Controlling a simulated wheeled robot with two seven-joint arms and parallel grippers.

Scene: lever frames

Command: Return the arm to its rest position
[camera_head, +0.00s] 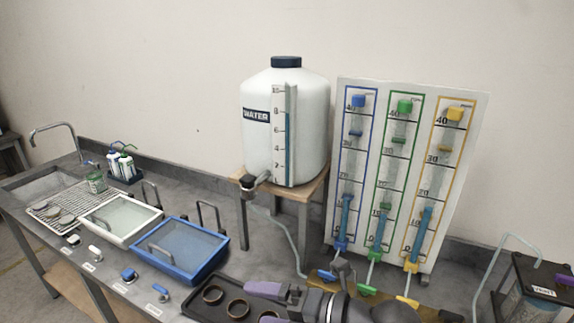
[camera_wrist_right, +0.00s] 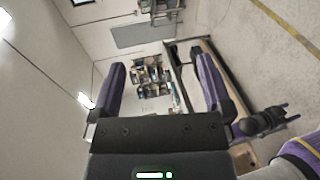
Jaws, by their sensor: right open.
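My right gripper (camera_head: 255,302) shows at the bottom of the head view, with its purple fingers pointing left. It is over the near edge of the bench, by a dark tray with brown round cups. In the right wrist view my right gripper (camera_wrist_right: 160,85) has its two fingers wide apart, with nothing between them. My left gripper is not clearly seen in either view.
A white water tank (camera_head: 262,128) stands on a wooden stand. A lever panel (camera_head: 462,185) with blue, green and yellow scales stands right of it. A blue-framed lidded box (camera_head: 180,245), a white-framed one (camera_head: 120,215) and a drying rack lie left. A dark-framed container (camera_head: 540,295) stands far right.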

